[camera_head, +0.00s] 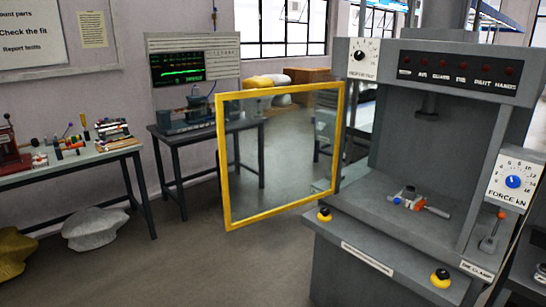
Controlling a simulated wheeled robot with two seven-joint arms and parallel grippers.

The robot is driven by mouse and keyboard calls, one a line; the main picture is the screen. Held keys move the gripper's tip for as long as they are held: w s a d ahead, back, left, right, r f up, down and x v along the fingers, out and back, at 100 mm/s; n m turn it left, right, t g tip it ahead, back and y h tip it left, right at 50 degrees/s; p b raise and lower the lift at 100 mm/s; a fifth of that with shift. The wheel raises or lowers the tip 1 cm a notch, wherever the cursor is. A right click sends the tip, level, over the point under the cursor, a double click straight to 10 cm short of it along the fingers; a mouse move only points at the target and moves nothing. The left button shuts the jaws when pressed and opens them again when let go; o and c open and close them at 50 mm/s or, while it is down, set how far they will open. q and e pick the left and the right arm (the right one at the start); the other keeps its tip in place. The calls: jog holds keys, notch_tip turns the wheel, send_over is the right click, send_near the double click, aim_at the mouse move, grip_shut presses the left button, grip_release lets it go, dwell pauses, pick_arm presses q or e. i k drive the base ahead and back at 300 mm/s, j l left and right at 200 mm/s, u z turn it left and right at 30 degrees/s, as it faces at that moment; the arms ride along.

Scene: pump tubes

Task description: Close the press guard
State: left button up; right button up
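The press guard (228,219) is a clear panel in a yellow frame. It stands swung open to the left of the press (395,222), out over the floor. Its right edge is beside the left side of the press opening. The front of the press opening is uncovered. Neither of my grippers shows in the head view.
A small fixture with a part (407,198) sits on the press bed. Two yellow buttons (324,214) (440,278) are on the front ledge. A lever (489,243) stands at the right. Benches (97,157) line the left wall. Floor before the guard is clear.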

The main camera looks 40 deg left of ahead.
aim_at(221, 155)
jog(key=k, duration=0.25)
jog(key=z, duration=1.25)
jog(key=j, duration=1.1)
jog(key=k+j, duration=0.15)
jog(key=j, duration=2.1)
jog(key=k+j, duration=0.15)
jog(key=j, duration=2.1)
jog(key=k+j+z, duration=0.15)
jog(key=j, duration=0.3)
jog(key=k+j+z, duration=0.1)
jog(key=j, duration=0.3)
